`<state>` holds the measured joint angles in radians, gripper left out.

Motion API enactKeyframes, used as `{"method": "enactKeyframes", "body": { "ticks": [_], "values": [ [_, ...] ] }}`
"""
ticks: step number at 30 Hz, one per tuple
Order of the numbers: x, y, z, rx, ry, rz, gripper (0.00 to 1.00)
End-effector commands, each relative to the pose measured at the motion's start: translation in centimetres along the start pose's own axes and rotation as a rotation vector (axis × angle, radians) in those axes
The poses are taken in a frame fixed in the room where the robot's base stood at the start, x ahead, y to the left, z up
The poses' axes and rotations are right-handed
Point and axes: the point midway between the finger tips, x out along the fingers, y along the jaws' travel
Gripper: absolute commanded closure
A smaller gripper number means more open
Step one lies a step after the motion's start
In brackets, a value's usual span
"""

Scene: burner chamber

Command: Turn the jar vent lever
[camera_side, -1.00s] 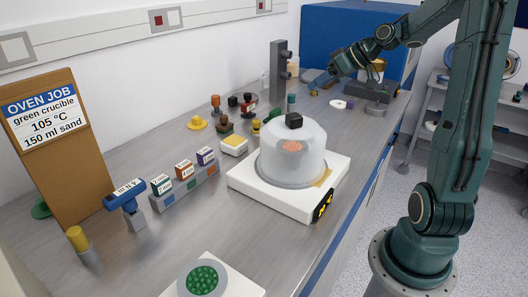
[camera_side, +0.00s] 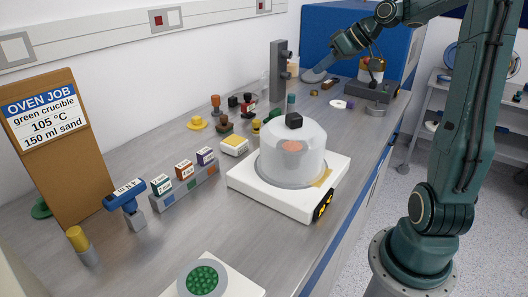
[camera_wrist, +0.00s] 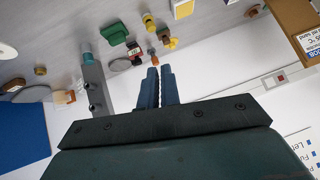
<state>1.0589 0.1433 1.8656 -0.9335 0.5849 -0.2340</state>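A blue lever (camera_side: 125,193) with a white label stands on a grey post at the left of the bench in the side view; its label is hard to read, so I cannot be sure it is the vent lever. The clear domed jar (camera_side: 310,150) has a black knob on top, sits on a white base (camera_side: 260,193) and covers an orange item. My gripper (camera_side: 314,74) is at the far end of the bench, above the surface and far from lever and jar. In the wrist view its two blue fingers (camera_wrist: 160,72) are close together with nothing between them.
A tall grey post (camera_side: 278,72) stands just left of my gripper. Small labelled boxes (camera_side: 185,169) are on a rack near the lever. A sign board (camera_side: 60,145) leans behind it. A green-filled dish (camera_side: 202,279) is in front.

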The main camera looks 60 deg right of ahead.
Motion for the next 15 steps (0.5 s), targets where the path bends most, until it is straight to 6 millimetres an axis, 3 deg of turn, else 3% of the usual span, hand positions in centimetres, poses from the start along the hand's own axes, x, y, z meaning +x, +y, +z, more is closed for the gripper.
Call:
{"method": "enactKeyframes", "body": {
  "ticks": [15],
  "values": [
    [4.4, 2.3, 0.3, 0.080, -0.453, 0.148, 1.00]
  ]
}}
